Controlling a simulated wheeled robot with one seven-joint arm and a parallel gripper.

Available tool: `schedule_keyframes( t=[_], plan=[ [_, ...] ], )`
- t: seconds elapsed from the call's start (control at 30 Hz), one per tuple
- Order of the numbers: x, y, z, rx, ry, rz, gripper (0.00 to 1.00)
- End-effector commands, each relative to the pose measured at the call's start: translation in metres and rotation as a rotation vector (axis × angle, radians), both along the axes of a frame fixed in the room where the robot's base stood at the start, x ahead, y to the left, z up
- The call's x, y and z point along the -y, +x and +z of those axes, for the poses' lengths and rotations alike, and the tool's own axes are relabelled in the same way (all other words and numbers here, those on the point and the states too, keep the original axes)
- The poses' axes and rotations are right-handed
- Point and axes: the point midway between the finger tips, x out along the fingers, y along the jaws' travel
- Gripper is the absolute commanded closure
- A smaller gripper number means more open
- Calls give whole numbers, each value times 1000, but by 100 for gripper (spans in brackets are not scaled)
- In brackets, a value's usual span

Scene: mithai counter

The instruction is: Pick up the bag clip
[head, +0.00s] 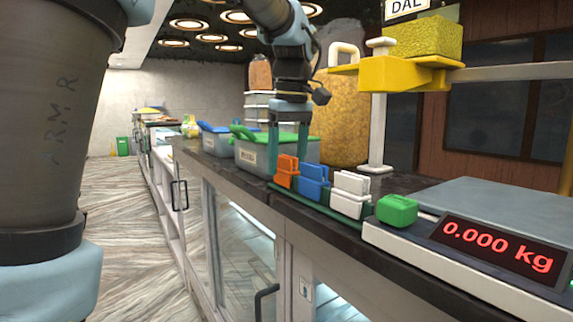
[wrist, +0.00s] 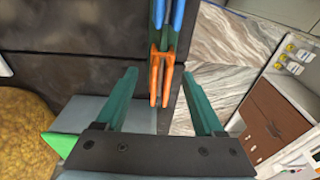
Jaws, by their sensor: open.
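An orange bag clip (head: 285,172) stands at the far end of a row on a narrow green strip (head: 322,211) along the counter's edge. A blue clip (head: 313,180) and a white clip (head: 350,195) stand nearer in the same row. My gripper (head: 288,150) is open and points down at the orange clip. In the wrist view the orange clip (wrist: 161,76) lies between the lines of the two green fingers, near their tips. No contact is clear. The blue clip also shows at the top of the wrist view (wrist: 178,14).
Lidded tubs (head: 250,155) stand behind my gripper.

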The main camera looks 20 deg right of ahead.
Motion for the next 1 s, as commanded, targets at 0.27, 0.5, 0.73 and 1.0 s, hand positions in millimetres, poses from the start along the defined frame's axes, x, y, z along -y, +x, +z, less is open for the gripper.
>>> schedule_keyframes(
  t=[0.27, 0.5, 0.73, 1.0],
  plan=[
    [-1, 2, -19, 0, 0, -1, 30],
    [-1, 2, -19, 0, -1, -1, 40],
    [-1, 2, -19, 0, -1, -1, 66],
    [-1, 2, -19, 0, -1, -1, 96]
  ],
)
